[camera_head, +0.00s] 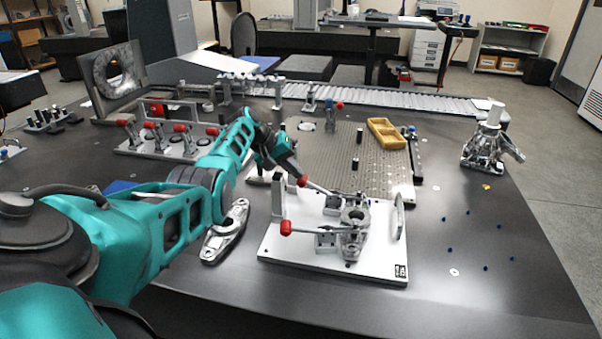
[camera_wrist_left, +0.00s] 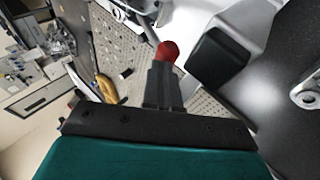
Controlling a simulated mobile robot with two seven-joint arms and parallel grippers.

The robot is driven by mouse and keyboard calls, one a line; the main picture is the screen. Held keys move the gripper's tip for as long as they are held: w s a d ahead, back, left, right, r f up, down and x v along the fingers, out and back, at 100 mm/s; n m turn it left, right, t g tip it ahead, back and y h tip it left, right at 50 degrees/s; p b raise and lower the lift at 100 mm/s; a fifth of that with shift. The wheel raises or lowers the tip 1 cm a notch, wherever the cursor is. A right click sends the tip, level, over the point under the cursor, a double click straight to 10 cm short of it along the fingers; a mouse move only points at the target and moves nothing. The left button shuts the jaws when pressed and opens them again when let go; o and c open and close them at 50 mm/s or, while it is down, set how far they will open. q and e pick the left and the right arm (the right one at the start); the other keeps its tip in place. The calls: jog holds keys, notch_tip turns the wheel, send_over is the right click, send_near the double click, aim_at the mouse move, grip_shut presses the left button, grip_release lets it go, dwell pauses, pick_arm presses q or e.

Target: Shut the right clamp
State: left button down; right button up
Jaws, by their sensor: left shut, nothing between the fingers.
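A white fixture plate (camera_head: 300,252) stands on the dark table in the head view. It carries two toggle clamps beside a grey metal part (camera_head: 355,215). The farther clamp's lever ends in a red knob (camera_head: 302,181); the nearer clamp's lever ends in another red knob (camera_head: 286,228). Both levers point left in the picture; I cannot tell which clamp is called the right one. My left gripper (camera_head: 296,172) is shut and empty, close to the farther knob. In the left wrist view a red knob (camera_wrist_left: 167,51) lies just past my shut fingertips (camera_wrist_left: 162,75); contact is unclear. My right gripper is out of view.
A perforated plate (camera_head: 335,150) with a yellow tray (camera_head: 386,133) lies behind the fixture. A metal bracket (camera_head: 226,232) lies left of it. A row of red-handled clamps (camera_head: 165,138) stands at back left. The table right of the fixture holds small blue pins.

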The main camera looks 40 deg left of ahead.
pick_arm(q)
jog(key=f+b, duration=0.1)
jog(key=t+h+b, duration=0.1)
jog(key=b, duration=0.1)
jog(key=a+f+h+b, duration=0.1)
jog(key=shift+s+a+f+n+b, duration=0.1)
jog(key=shift+s+f+n+b, duration=0.2)
jog(key=shift+f+b, duration=0.05)
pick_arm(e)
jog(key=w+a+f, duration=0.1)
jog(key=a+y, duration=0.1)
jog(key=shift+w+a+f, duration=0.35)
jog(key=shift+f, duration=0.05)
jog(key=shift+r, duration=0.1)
pick_arm(q)
jog(key=shift+r, duration=0.1)
